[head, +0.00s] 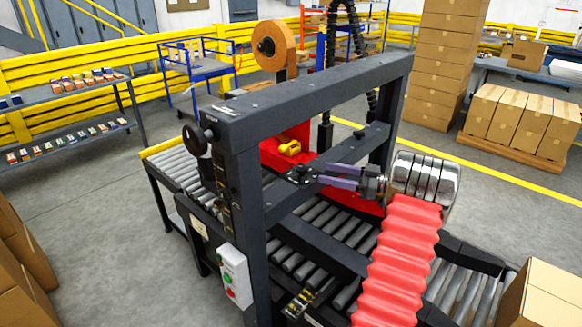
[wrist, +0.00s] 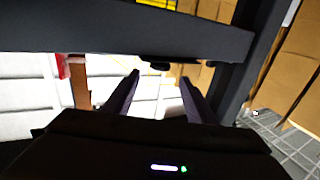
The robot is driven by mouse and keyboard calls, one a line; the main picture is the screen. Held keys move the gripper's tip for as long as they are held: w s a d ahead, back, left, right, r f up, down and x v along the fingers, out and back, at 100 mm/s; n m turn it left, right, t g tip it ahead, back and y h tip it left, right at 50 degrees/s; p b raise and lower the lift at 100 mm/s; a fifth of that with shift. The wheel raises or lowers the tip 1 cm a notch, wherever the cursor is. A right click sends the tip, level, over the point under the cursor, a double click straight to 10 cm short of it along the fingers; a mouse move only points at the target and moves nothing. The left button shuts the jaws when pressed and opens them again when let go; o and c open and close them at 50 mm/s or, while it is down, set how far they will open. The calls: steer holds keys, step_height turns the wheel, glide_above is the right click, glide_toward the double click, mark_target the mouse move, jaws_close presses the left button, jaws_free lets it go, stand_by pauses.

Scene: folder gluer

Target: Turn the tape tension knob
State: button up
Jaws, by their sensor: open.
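My gripper (head: 324,173) reaches in from the right, its two purple-grey fingers spread and nothing between them. A dark, lobed knob-like part (head: 300,174) is just left of the fingertips, by the crossbar. In the wrist view, my gripper (wrist: 159,80) is open, and a small black part (wrist: 160,66) shows under a dark beam, between and beyond the fingertips. A yellow lobed part (head: 289,147) sits on the red tape unit (head: 270,154), behind the fingers. No label shows, so I cannot tell for certain which part is the tape tension knob.
The dark machine frame (head: 310,88) spans above my gripper, with an upright (head: 383,150) close behind. A black round knob (head: 197,139) is on its left post. An orange tape roll (head: 274,46) stands on top. Rollers (head: 335,222) lie below. Stacked cartons (head: 447,65) stand behind.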

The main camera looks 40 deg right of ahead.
mark_target(291, 174)
steer(key=x, duration=1.3)
steer(key=shift+w+a, duration=0.1)
steer(key=shift+w, duration=0.15)
steer(key=shift+c, duration=0.5)
steer(key=c, duration=0.9)
